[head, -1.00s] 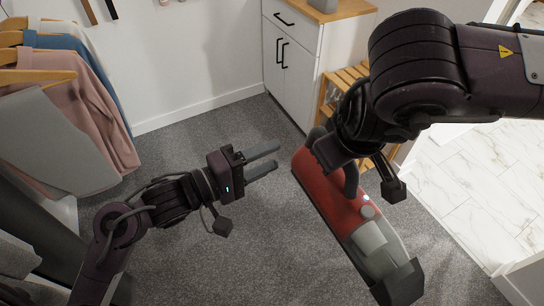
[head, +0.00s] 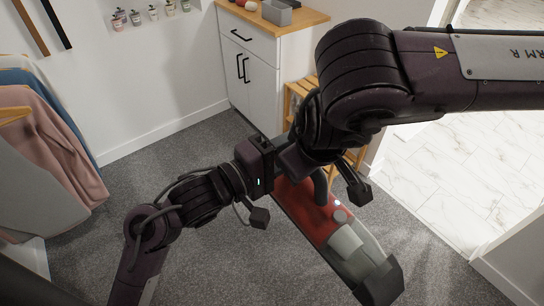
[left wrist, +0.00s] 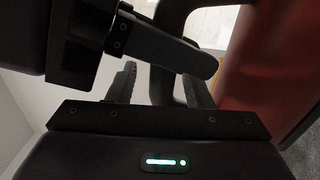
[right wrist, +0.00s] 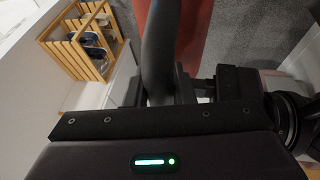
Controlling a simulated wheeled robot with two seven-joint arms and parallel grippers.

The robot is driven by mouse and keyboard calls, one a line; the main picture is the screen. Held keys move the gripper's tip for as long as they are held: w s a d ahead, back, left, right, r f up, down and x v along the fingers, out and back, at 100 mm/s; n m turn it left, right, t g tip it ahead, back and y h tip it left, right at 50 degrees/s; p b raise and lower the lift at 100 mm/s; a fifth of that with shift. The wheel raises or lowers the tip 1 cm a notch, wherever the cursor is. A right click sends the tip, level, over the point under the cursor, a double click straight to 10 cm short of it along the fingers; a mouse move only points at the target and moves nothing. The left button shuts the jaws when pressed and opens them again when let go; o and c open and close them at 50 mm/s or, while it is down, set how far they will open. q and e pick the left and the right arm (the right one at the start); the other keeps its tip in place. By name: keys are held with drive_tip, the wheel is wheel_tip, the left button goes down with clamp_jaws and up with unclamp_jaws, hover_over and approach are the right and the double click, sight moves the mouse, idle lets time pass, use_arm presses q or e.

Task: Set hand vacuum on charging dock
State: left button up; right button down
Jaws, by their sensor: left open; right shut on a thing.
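The hand vacuum (head: 318,215), red with a grey clear front and dark nose, hangs tilted above the carpet, nose toward the lower right in the head view. My right gripper (right wrist: 168,92) is shut on its dark handle (right wrist: 160,50). My left gripper (head: 272,162) has come up close beside the right gripper at the handle end. In the left wrist view its fingers (left wrist: 160,85) are apart, with the dark handle (left wrist: 163,50) showing between them; contact cannot be told. I cannot make out a charging dock in any view.
Clothes (head: 45,150) hang at the left. Small pots (head: 135,18) line the back wall. Grey carpet (head: 190,260) is open below.

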use_arm(q)
drive_tip(key=shift+w+d, duration=0.3)
drive_tip(key=shift+d, duration=0.15)
drive_tip(key=shift+r, duration=0.1)
clamp_jaws()
drive_tip(key=shift+r, duration=0.2)
use_arm(e)
drive_tip(key=c, duration=1.5)
unclamp_jaws()
drive_tip(key=shift+c, duration=0.2)
use_arm(q)
drive_tip(key=shift+f, duration=0.1)
use_arm(e)
drive_tip(key=o, duration=0.4)
